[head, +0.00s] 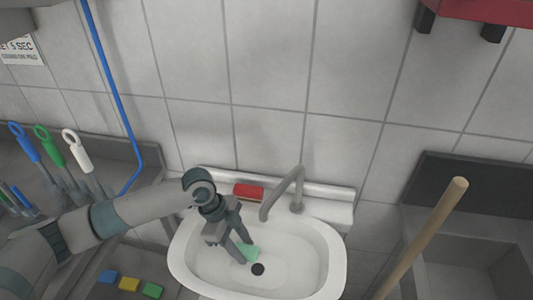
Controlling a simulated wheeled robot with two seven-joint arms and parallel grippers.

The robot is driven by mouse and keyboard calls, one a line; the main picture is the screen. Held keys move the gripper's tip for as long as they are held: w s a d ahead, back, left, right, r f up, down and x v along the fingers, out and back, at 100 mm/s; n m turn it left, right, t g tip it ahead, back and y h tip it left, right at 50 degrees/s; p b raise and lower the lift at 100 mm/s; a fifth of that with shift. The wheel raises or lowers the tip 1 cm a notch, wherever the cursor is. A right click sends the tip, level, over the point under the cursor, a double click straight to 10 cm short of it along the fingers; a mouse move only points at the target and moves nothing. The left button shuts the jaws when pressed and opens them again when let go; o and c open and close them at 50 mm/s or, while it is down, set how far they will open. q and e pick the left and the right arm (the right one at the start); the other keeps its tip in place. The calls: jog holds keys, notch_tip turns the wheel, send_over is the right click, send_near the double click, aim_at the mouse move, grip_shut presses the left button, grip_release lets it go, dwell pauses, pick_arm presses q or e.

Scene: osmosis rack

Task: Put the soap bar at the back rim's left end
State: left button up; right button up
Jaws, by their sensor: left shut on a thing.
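A pale mint-green bar, which looks like the soap bar (252,251), is low in the white sink (337,262), close to the dark drain. My left gripper (243,254) reaches down into the basin from the left and is shut on the bar. The gripper's fingers hide part of the bar. I cannot tell whether the bar touches the basin floor. The sink's back rim (325,193) runs along the tiled wall; my left wrist covers part of its left end. My right gripper is not in view.
A red block (248,191) lies on the back rim, left of the grey faucet (297,185). Blue, yellow (129,284) and green blocks sit at lower left. Coloured-handled brushes (78,152) stand at the left, near a blue hose (110,75). A wooden pole (425,235) rises at the right.

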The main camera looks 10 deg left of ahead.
aim_at(242, 248)
pick_arm(q)
notch_tip(242, 248, up, 8)
jog(key=p, duration=0.4)
jog(key=shift+w+f+n+b, duration=0.15)
jog(key=shift+f+n+b, duration=0.25)
jog(key=shift+b, duration=0.1)
jog(key=w+a+r+n+t+y+b, duration=0.2)
jog(key=a+r+n+b, duration=0.1)
jog(key=n, duration=0.6)
jog(key=w+a+r+n+t+y+b, duration=0.2)
jog(key=r+n, duration=0.4)
jog(key=n, duration=0.3)
jog(key=shift+w+a+r+t+b, duration=0.35)
jog(key=shift+a+t+b, duration=0.15)
jog(key=shift+b, duration=0.65)
